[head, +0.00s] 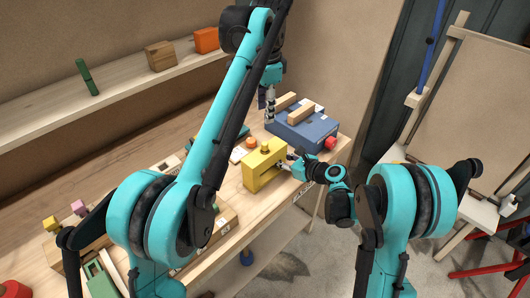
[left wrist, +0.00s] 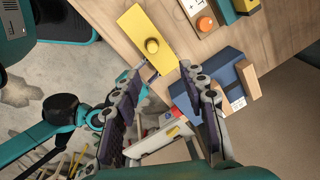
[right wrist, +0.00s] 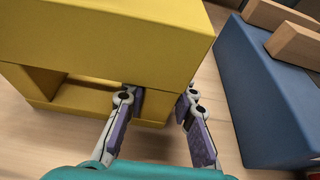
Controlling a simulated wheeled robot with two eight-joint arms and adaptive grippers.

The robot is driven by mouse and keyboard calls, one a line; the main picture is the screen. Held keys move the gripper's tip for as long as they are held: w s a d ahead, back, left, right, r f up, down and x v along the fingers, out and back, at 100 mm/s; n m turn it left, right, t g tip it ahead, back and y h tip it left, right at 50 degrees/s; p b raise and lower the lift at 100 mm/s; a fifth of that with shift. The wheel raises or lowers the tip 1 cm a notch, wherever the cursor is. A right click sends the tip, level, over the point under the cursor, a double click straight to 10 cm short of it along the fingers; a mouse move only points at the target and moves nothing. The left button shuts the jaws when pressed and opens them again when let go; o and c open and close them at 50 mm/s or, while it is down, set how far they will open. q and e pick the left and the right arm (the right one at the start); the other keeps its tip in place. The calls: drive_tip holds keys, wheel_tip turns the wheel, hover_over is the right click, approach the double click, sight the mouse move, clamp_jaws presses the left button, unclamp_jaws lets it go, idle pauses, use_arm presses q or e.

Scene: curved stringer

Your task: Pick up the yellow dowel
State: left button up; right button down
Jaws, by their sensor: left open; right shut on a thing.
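A yellow block (head: 262,172) with an opening through it stands on the workbench. The short round yellow dowel (left wrist: 152,46) sticks up from its top; it shows small in the head view (head: 265,149). My right gripper (head: 287,164) is shut on the yellow block, with its fingers on either side of an end post in the right wrist view (right wrist: 160,95). My left gripper (head: 270,108) is open and empty, above and behind the block. In the left wrist view its fingertips (left wrist: 162,74) are apart, with the dowel beyond them.
A blue block (head: 300,128) with wooden bars and a red knob (head: 330,143) stands right of the yellow block. An orange knob (left wrist: 206,24) on a pale block is near. A shelf (head: 120,95) holds small blocks behind. My left arm hides much of the bench.

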sight(265, 143)
use_arm(q)
wheel_tip(265, 143, down, 11)
drive_tip(key=m, duration=0.2)
drive_tip(key=m+g, duration=0.1)
drive_tip(key=m, duration=0.1)
drive_tip(key=shift+a+f, duration=0.1)
drive_tip(key=shift+f, duration=0.1)
drive_tip(key=shift+w, duration=0.1)
drive_tip(key=c, duration=0.9)
